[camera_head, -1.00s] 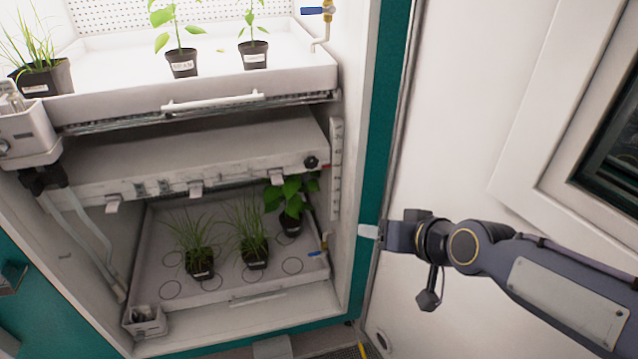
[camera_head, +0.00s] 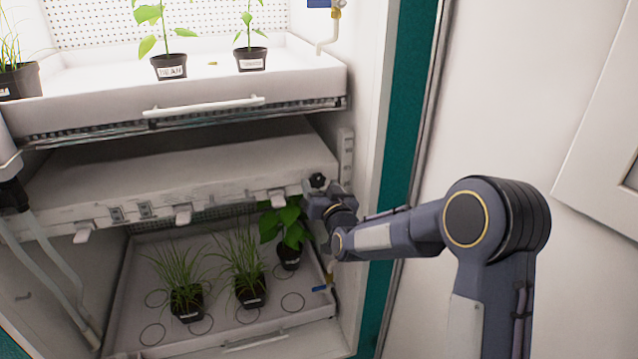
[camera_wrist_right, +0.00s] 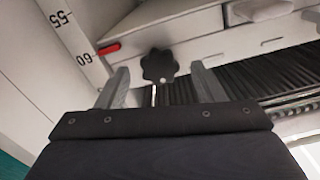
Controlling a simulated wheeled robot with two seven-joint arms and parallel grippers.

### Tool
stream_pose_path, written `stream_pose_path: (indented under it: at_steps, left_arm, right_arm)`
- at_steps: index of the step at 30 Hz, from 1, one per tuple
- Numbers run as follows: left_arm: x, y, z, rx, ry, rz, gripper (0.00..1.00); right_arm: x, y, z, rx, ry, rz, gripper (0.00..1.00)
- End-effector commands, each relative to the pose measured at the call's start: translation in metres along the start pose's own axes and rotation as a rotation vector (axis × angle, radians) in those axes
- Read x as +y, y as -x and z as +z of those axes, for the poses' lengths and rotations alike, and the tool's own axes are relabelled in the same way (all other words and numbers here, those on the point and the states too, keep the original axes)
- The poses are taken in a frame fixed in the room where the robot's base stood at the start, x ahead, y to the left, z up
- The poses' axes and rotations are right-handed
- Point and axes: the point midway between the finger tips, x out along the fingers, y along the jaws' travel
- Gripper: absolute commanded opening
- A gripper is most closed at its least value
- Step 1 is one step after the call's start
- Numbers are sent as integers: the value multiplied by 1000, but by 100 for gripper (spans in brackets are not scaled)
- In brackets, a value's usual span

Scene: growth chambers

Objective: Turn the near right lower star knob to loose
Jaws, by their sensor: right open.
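The black star knob (camera_head: 317,181) sits at the right end of the front edge of the middle shelf. In the right wrist view the star knob (camera_wrist_right: 159,66) shows its lobed face, with a small light dot low on it. My right gripper (camera_head: 316,192) is at the shelf's right front corner, close to the knob. In the wrist view its two grey fingers (camera_wrist_right: 160,78) are apart, one to each side of the knob and a little below it. I see no contact. My left gripper is not in view.
A red marker (camera_wrist_right: 108,49) and a numbered scale strip (camera_wrist_right: 72,34) are left of the knob in the wrist view. The lower tray (camera_head: 128,300) holds potted plants, and a blue-handled valve (camera_head: 322,289) is at its right. The upper tray (camera_head: 100,108) overhangs the shelf.

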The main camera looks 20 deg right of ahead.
Motion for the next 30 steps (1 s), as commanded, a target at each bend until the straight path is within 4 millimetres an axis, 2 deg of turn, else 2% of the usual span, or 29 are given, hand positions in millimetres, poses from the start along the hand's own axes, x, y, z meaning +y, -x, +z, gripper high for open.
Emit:
stream_pose_path:
  at_steps: [6,14,24,30]
  left_arm:
    - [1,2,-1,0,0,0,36]
    - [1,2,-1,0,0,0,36]
    - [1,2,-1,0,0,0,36]
    - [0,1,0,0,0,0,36]
  right_arm:
    - [0,-18,0,-1,0,1,61]
    - [0,-20,0,-1,0,0,61]
    - [0,-20,0,-1,0,0,18]
    - [0,-19,1,0,10,0,17]
